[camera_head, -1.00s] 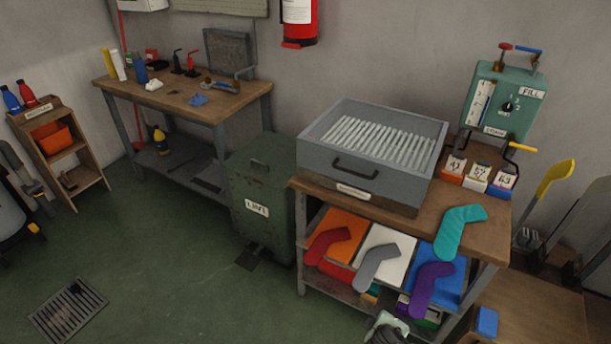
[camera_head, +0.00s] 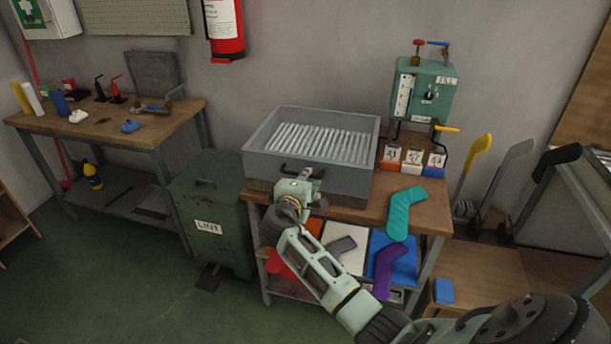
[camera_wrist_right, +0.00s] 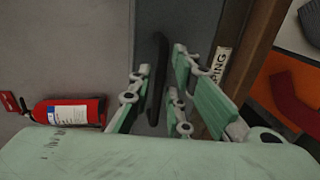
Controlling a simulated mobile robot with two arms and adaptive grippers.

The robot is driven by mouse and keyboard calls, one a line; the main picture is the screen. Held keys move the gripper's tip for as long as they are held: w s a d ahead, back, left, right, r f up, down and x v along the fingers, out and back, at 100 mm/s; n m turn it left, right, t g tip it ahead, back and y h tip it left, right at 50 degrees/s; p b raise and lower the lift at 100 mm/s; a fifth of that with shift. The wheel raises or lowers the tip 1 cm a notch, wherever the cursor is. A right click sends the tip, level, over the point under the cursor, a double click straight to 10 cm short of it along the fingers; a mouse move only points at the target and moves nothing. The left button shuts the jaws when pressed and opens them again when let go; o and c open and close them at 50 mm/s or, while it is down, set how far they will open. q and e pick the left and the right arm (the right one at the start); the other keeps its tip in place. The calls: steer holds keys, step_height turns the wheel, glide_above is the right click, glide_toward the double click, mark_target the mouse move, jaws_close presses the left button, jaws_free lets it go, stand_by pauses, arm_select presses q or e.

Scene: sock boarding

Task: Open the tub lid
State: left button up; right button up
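The grey metal tub (camera_head: 365,188) sits on the wooden bench, with a dark bar handle (camera_head: 297,170) on its front. Its top shows a recessed row of pale slats (camera_head: 317,141); I cannot make out a separate lid. My right gripper (camera_head: 306,182) is at the tub's front, by the handle, and hides part of it. In the right wrist view the dark handle (camera_wrist_right: 158,75) lies between the spread fingers of my right gripper (camera_wrist_right: 163,65), with gaps visible on both sides. The gripper is open. My left gripper is not in view.
A green bin (camera_head: 212,240) stands left of the bench. A teal sock shape (camera_head: 403,212) hangs over the bench's front edge, with a purple one (camera_head: 386,268) below. A green fill box (camera_head: 426,92) and numbered blocks (camera_head: 413,160) stand right of the tub.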

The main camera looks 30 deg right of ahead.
steer(key=shift+x, duration=1.05)
steer(key=shift+a, duration=0.1)
steer(key=shift+c, duration=0.2)
jaws_close()
